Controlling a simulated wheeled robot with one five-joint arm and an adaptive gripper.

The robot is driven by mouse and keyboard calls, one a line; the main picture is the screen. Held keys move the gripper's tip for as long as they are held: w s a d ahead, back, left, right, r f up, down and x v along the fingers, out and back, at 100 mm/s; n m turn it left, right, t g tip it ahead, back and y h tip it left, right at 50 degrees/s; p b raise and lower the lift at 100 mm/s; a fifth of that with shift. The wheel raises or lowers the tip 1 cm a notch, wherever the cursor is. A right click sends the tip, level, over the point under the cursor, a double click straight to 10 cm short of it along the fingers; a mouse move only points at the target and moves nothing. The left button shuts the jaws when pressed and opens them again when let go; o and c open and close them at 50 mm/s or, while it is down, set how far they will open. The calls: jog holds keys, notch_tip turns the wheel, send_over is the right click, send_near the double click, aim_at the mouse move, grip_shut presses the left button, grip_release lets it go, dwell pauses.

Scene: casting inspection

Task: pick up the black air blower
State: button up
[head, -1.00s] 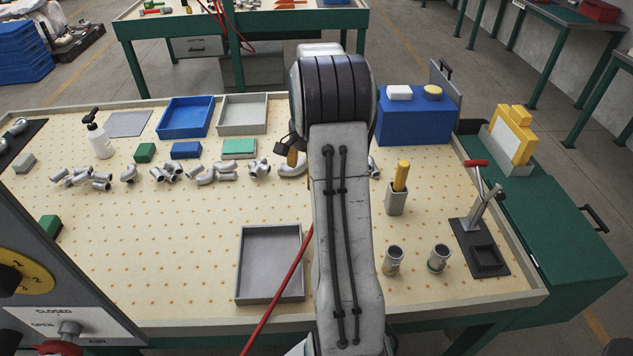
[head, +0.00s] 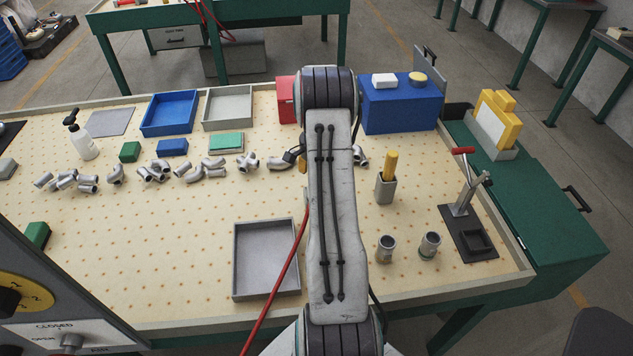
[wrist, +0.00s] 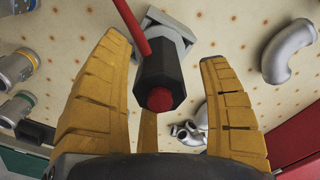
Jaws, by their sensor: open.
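The black air blower (wrist: 157,78) shows in the wrist view as a dark, faceted body with a red round end. A red hose runs up from it, and it stands at a grey holder (wrist: 168,38). My gripper (wrist: 165,55) has its yellow fingers spread on either side of the blower, with visible gaps, so it is open and not closed on it. In the head view my arm hides the blower, and only a yellow finger (head: 303,166) of my gripper shows at the arm's left edge. The red hose (head: 285,262) shows left of my arm.
Several metal elbow pipes (head: 193,174) lie in a row across the table. A grey holder with a yellow tool (head: 386,188), metal cylinders (head: 430,245) and a lever fixture (head: 468,205) stand right. A grey tray (head: 266,260) sits front middle. Bare table lies left of it.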

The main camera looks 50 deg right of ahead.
jog(key=shift+f, duration=0.85)
jog(key=c, duration=1.3)
jog(key=shift+r, duration=0.15)
jog(key=shift+c, duration=0.3)
notch_tip(320, 180, up, 4)
jog(key=shift+f+b, duration=0.25)
jog(key=shift+b, duration=0.25)
jog(key=s+d+r, duration=0.5)
jog(key=d+r, duration=0.2)
jog(key=d, duration=0.3)
jog(key=shift+s+b, duration=0.3)
jog(key=shift+b, duration=0.1)
jog(key=shift+d+r, duration=0.1)
jog(key=shift+r, duration=0.05)
